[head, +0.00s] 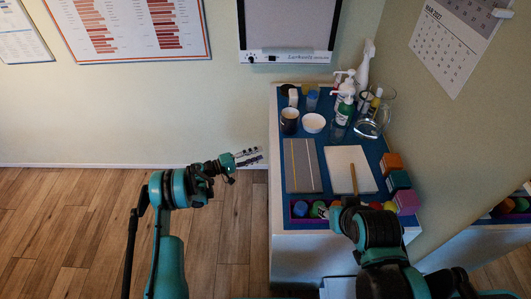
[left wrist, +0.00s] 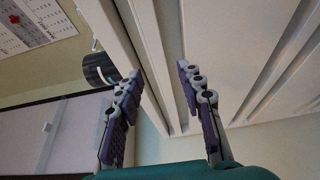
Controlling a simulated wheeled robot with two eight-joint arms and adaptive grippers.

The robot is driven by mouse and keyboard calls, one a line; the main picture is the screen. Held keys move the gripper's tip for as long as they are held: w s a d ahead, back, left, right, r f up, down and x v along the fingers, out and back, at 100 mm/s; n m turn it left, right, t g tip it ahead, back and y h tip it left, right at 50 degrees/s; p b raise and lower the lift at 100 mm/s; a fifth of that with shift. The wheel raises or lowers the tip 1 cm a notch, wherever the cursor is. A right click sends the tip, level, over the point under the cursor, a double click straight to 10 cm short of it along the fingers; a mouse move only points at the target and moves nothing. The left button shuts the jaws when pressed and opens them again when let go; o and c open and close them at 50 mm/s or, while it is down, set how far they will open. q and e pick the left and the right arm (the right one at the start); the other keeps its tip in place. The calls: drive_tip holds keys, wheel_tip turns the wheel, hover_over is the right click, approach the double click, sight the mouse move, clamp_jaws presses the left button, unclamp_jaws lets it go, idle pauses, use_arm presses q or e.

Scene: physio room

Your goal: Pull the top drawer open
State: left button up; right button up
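The white cabinet (head: 292,262) stands right of centre in the head view, with a blue top. In the left wrist view, its pale panels (left wrist: 245,50) show long parallel ridges and grooves; I cannot tell which belongs to the top drawer. No drawer clearly stands out. My left gripper (head: 250,156) is just left of the cabinet in the head view. In the left wrist view its fingers (left wrist: 158,76) are apart with nothing gripped between them. My right gripper (head: 340,212) is over the cabinet's near edge, mostly hidden by its own arm.
The cabinet top holds a dark mug (head: 290,121), a white bowl (head: 314,123), a pump bottle (head: 344,109), a glass jug (head: 370,124), a grey pad (head: 303,166), a white pad (head: 342,162) and coloured blocks (head: 391,163). The wooden floor (head: 70,225) to the left is clear.

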use_arm(q)
drive_tip(key=shift+b+x, duration=0.3)
drive_tip(key=shift+x, duration=1.85)
clamp_jaws()
